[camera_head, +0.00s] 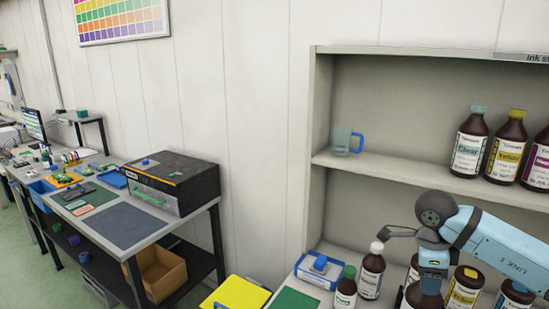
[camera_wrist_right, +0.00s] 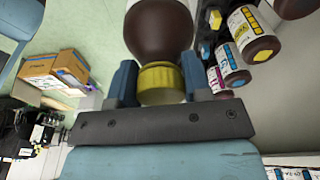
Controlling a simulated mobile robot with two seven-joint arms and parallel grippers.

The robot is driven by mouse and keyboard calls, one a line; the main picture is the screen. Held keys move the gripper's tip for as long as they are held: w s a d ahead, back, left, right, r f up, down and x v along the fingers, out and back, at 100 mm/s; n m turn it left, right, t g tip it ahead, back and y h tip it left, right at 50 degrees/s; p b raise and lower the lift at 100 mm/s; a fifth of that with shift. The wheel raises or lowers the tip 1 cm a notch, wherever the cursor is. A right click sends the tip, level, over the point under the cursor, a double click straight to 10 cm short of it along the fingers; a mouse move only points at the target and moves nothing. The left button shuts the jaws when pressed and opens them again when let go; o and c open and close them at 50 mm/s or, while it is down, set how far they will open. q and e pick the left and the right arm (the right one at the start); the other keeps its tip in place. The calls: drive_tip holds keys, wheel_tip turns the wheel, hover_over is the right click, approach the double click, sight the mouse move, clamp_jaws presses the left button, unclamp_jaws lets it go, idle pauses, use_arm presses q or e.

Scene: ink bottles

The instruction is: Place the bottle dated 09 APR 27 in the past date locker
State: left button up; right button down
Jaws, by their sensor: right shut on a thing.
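My right gripper (camera_head: 433,277) is shut on a brown bottle (camera_head: 422,299) above or at the lower shelf's front. In the right wrist view, the fingers of the right gripper (camera_wrist_right: 160,84) clasp the yellow cap of this brown bottle (camera_wrist_right: 158,30). The bottle's label and date are not visible, so I cannot tell if it is the 09 APR 27 one. No locker is clearly identifiable by a label. My left gripper is not in view.
On the upper shelf (camera_head: 425,175) stand a glass mug (camera_head: 342,142) and several brown bottles (camera_head: 469,145). Close to my right gripper are a white-capped bottle (camera_head: 372,268), a green-capped bottle (camera_head: 346,286) and a yellow-labelled bottle (camera_head: 463,291). A black box (camera_head: 172,180) sits on the left workbench.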

sight(415, 303)
drive_tip(key=s+a+f+n, duration=0.1)
drive_tip(key=n, duration=0.2)
drive_tip(key=s+a+f+n+t+p, duration=0.1)
drive_tip(key=a+n, duration=0.1)
drive_tip(key=n, duration=0.2)
drive_tip(key=s+a+f+n, duration=0.1)
drive_tip(key=s+n, duration=0.1)
drive_tip(key=n, duration=0.2)
drive_tip(key=shift+a+f+t, duration=0.1)
drive_tip(key=shift+a+t, duration=0.1)
drive_tip(key=shift+t, duration=0.2)
drive_tip(key=s+a+f+n+y+p, duration=0.1)
drive_tip(key=s+a+n, duration=0.3)
drive_tip(key=n, duration=0.8)
drive_tip(key=shift+s+a+f+t+y+p, duration=0.3)
drive_tip(key=shift+s+f+t+p, duration=0.1)
drive_tip(key=shift+s+f, duration=0.15)
drive_tip(key=shift+w, duration=0.1)
drive_tip(key=shift+f, duration=0.15)
